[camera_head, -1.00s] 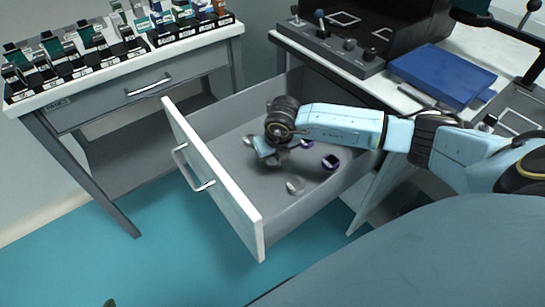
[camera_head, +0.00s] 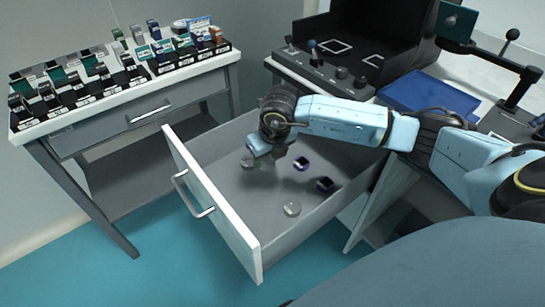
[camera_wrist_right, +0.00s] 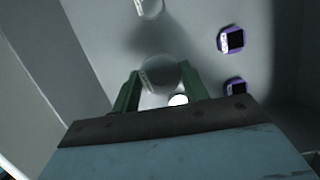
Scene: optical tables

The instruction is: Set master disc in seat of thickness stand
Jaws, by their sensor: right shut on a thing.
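My right gripper (camera_head: 262,150) is over the open drawer, pointing down into it. In the right wrist view its two green fingers (camera_wrist_right: 160,90) are closed around a grey round disc (camera_wrist_right: 160,74), and I take this to be the master disc. In the head view the held disc is hard to make out at the gripper's tip. A pale disc (camera_head: 249,162) and a clear round disc (camera_head: 291,208) lie on the drawer floor. I cannot tell which thing is the thickness stand, and its seat is not clearly seen. My left gripper is not in view.
The drawer (camera_head: 222,212) also holds two dark purple-edged blocks (camera_head: 301,163) (camera_head: 325,184). A bench at right carries a black device with knobs (camera_head: 340,72), a blue panel (camera_head: 428,95) and a black post (camera_head: 522,88). A white table (camera_head: 190,72) at left holds racked samples.

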